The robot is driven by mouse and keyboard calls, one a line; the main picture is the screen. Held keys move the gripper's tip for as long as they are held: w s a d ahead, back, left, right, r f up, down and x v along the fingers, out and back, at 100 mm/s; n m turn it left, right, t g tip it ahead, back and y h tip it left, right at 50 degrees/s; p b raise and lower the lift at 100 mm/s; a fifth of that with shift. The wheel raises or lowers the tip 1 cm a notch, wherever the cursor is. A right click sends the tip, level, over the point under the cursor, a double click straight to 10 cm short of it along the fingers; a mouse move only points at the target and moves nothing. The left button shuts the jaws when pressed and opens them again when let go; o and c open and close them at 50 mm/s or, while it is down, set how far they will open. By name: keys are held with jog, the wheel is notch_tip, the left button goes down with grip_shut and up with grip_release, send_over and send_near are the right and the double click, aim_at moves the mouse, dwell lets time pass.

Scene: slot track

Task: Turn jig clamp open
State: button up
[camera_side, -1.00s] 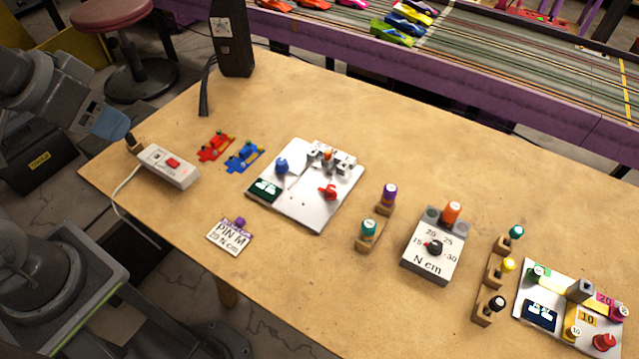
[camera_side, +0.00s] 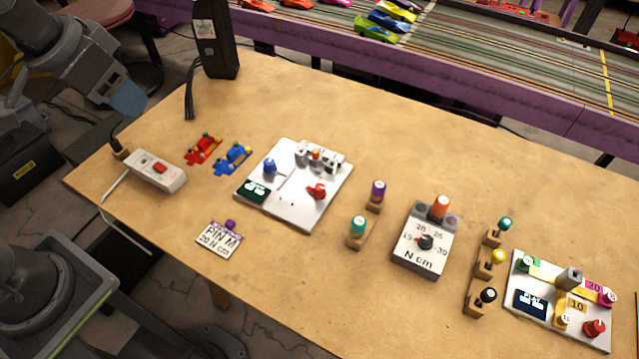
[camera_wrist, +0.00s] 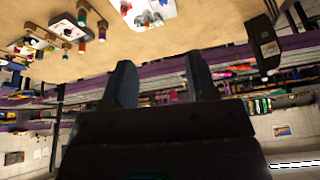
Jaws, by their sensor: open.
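A white jig plate (camera_side: 290,210) lies on the table left of centre. It bears a red lever-like knob (camera_side: 316,191), a blue knob (camera_side: 269,167), a dark green label and a grey block (camera_side: 330,160) with an orange part at its back edge. I cannot tell from the picture how the clamp is set. My gripper (camera_side: 128,100) is up at the left, beyond the table's left edge and well away from the jig. In the wrist view my gripper (camera_wrist: 160,78) has its two fingers apart with nothing between them. The jig shows only partly there, at the top edge.
A power box (camera_side: 156,171) with a red switch, red and blue car pieces (camera_side: 232,157) and a PIN M card (camera_side: 219,239) lie near the jig. A torque unit (camera_side: 424,240), bit holders and another white board (camera_side: 533,321) stand right. A dark post (camera_side: 215,50) rises behind.

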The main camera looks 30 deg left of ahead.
jog(key=w+d+m+g, duration=0.1)
jog(key=w+d, duration=0.2)
jog(key=w, duration=0.3)
jog(key=m+g, duration=0.4)
jog(key=m, duration=0.2)
send_over(320, 187)
notch_tip(320, 187, down, 22)
notch_tip(320, 187, down, 13)
jog(key=shift+r, duration=0.1)
jog(key=c, duration=0.9)
